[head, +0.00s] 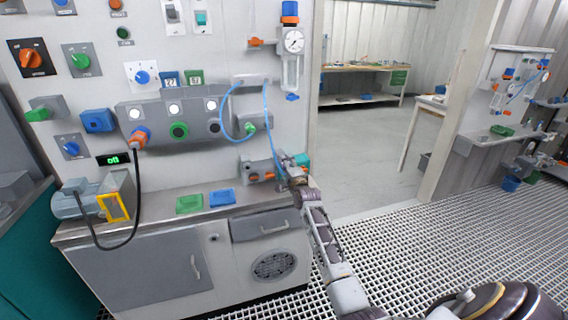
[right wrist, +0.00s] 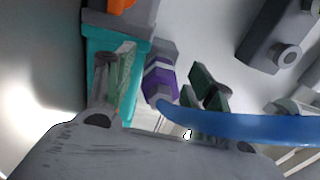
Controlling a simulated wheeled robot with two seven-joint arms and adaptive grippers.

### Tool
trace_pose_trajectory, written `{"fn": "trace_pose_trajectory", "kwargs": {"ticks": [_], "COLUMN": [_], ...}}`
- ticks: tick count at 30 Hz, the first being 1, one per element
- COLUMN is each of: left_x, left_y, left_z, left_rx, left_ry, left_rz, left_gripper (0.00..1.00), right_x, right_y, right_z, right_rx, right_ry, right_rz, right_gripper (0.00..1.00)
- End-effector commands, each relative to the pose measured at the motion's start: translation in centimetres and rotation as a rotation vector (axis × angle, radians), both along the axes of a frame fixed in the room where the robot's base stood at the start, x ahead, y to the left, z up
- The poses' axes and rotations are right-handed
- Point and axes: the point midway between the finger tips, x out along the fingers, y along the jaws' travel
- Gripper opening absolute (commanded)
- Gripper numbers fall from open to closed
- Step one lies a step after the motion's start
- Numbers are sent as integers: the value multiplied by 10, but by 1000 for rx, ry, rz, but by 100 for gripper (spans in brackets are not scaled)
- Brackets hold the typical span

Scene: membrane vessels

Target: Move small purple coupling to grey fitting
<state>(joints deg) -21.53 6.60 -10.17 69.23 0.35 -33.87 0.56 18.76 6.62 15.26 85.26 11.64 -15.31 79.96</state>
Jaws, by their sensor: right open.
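The small purple coupling (right wrist: 160,84) shows in the right wrist view on the end of a blue hose (right wrist: 240,122), against a grey part. My right gripper (right wrist: 153,66) is open, with one finger on each side of the coupling and gaps visible between them. In the head view my right gripper (head: 292,166) is at the right end of the bench by the panel, and it hides the coupling there. A grey block with a round grey fitting (right wrist: 287,56) shows at the upper right of the wrist view; I cannot tell if it is the task's fitting. My left gripper is not in view.
A teal block (right wrist: 112,60) stands close beside one finger. The blue hose (head: 266,115) loops down the panel to my gripper. Green (head: 190,204) and blue (head: 222,198) plates lie on the bench, left of the gripper. The grating floor (head: 420,245) at the right is clear.

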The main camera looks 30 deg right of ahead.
Motion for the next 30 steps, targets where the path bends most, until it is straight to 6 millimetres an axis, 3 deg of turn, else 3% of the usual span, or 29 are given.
{"fn": "trace_pose_trajectory", "kwargs": {"ticks": [30], "left_x": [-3], "left_y": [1], "left_z": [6], "left_rx": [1], "left_ry": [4], "left_rz": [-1], "left_gripper": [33], "right_x": [0], "right_y": [0], "right_z": [1], "right_rx": [0], "right_ry": [0], "right_rz": [0], "right_gripper": [54]}}
